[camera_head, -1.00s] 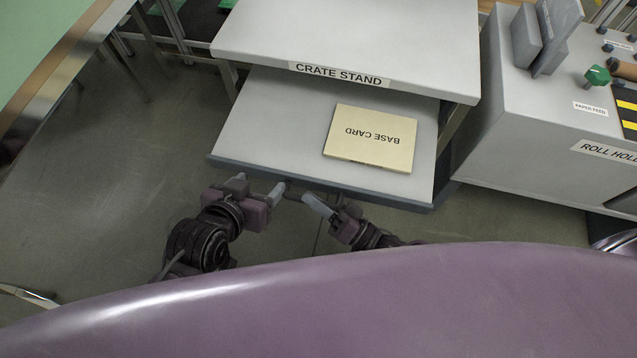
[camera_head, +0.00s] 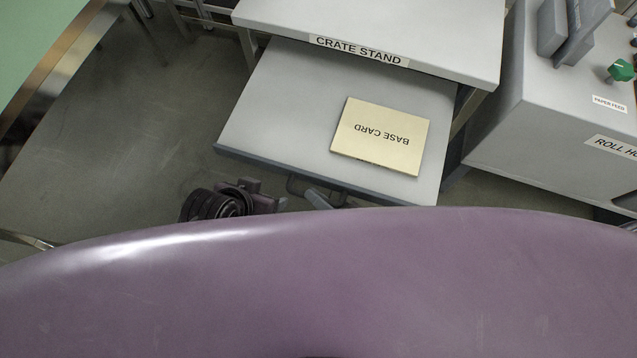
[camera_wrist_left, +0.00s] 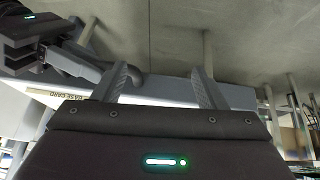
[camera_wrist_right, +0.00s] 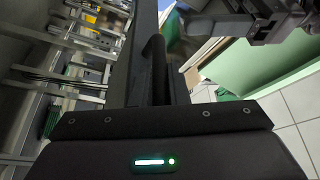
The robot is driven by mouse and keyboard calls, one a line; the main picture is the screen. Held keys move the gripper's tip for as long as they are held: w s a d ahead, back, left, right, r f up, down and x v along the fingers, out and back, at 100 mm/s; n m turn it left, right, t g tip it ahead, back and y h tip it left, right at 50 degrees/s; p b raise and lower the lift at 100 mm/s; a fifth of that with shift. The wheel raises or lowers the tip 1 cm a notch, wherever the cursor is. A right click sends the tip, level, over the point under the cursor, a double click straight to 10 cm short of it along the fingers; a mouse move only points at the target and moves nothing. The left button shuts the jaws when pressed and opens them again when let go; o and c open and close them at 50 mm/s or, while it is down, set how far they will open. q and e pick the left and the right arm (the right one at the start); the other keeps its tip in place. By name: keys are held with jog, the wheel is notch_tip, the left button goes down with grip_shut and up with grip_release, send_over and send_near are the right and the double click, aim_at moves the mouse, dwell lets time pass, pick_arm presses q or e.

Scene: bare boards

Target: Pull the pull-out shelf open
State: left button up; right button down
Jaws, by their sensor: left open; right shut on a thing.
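The grey pull-out shelf (camera_head: 285,105) sticks out from under the crate stand (camera_head: 365,18). The base card (camera_head: 380,138) lies flat on it. A dark handle (camera_head: 297,187) sits on its front edge. My right gripper (camera_head: 322,198) is shut on the handle; in the right wrist view its fingers (camera_wrist_right: 160,70) close on a dark bar. My left gripper (camera_head: 277,203) is open and empty just left of the handle. The left wrist view shows its spread fingers (camera_wrist_left: 163,82) facing the shelf edge, with my right gripper close by. My purple body front hides most of both arms.
The grey roll holder cabinet (camera_head: 550,125) stands close on the right of the shelf. A green-topped table (camera_head: 35,50) is at the upper left. Bare floor (camera_head: 120,140) lies between that table and the shelf.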

jog(key=shift+f, duration=0.1)
jog(key=c, duration=1.4)
grip_release()
pick_arm(q)
jog(key=shift+s+a, duration=0.1)
jog(key=shift+a, duration=0.3)
pick_arm(e)
jog(key=v, duration=0.8)
pick_arm(q)
jog(key=shift+d, duration=0.1)
